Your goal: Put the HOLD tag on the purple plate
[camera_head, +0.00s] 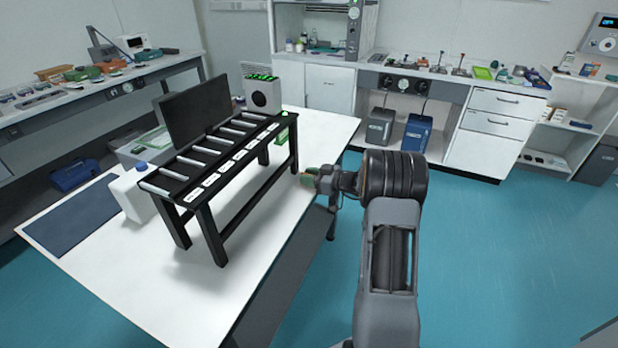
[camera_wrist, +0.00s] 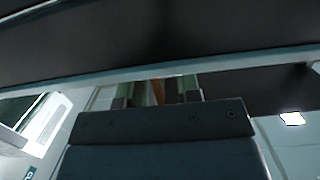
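My gripper (camera_head: 308,178) is beside the right edge of the white table, to the right of the black rack. Its fingertips show green, with a small orange-brown patch between them. In the wrist view the fingers (camera_wrist: 160,91) point away under a dark bar, with a brown strip between them. I cannot tell whether that strip is a held thing or background. I cannot make out a HOLD tag in either view. No purple plate can be made out either. Several small white labels (camera_head: 226,167) line the rack's front edge, but their words are too small to read.
The black rack (camera_head: 205,213) with several pale rods stands on the white table (camera_head: 290,232). A dark panel (camera_head: 196,110), a white bottle with a blue cap (camera_head: 133,192), a speaker-like box (camera_head: 264,97) and a dark mat (camera_head: 72,229) are around it. The table's front right is clear.

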